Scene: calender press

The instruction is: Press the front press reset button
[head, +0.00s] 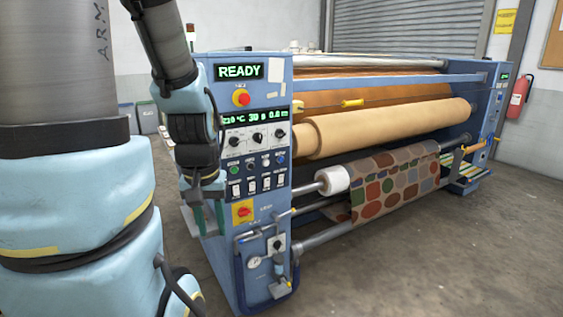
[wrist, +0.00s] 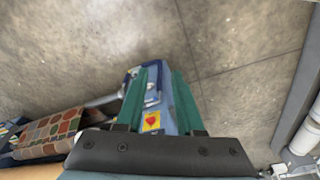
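The press's front control panel (head: 252,140) faces me in the head view, with a lit READY display (head: 239,71). Its row of small round buttons holds a green button (head: 235,170), pale or dark ones, and a blue button (head: 280,157). The labels are too small to read, so I cannot tell which is the reset. My gripper (head: 208,232) points down at the panel's left edge, below the button row, touching no button that I can see. In the wrist view my gripper (wrist: 166,72) has its green fingers apart with nothing held.
A red emergency stop (head: 241,98) sits above the knobs, and a red switch on a yellow plate (head: 242,211) below the buttons. It also shows in the wrist view (wrist: 152,120). Rollers with patterned fabric (head: 395,184) extend right. The floor in front is clear.

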